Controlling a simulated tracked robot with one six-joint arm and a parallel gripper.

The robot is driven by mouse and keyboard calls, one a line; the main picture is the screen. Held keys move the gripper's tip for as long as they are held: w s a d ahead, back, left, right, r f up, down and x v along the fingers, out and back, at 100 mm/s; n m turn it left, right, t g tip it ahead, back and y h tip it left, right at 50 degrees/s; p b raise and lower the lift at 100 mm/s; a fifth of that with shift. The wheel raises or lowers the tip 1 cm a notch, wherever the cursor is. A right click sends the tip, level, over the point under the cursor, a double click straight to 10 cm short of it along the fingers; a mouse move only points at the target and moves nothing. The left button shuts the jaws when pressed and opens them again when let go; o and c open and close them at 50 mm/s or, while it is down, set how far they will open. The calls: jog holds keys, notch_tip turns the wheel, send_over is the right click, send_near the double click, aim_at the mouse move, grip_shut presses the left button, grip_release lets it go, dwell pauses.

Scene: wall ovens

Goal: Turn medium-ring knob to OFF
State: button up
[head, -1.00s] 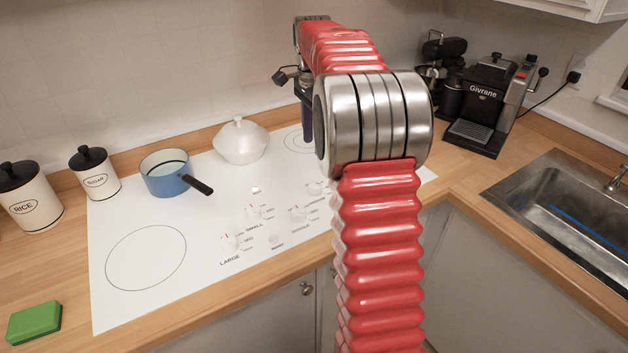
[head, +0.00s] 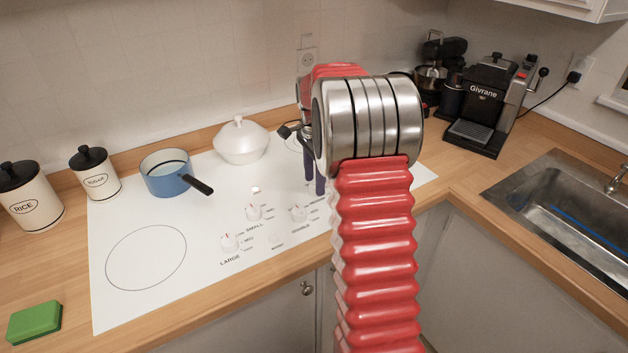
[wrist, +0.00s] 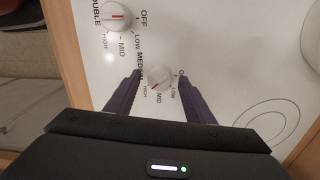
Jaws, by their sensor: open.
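The medium-ring knob (wrist: 160,77) is a small white round knob on the white cooktop. In the wrist view its red mark points down and left, toward the MID and HIGH labels, away from the OFF label at its right. My gripper (wrist: 160,80) is open, its two dark purple fingers on either side of the knob with a gap on each side. I cannot tell how high the tips are above the cooktop. In the head view the gripper (head: 315,184) hangs over the right part of the cooktop, and the medium knob is hidden behind the fingers and arm.
The double knob (wrist: 115,16) is close by, and other knobs (head: 230,242) sit to the left on the cooktop (head: 200,240). A white lidded pot (head: 241,140) and a blue saucepan (head: 168,174) stand behind. A coffee machine (head: 490,100) is at the right.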

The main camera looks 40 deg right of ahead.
jog(key=shift+f, duration=0.3)
jog(key=shift+c, duration=0.5)
jog(key=c, duration=0.9)
jog(key=shift+a, duration=0.1)
jog(key=shift+c, duration=0.4)
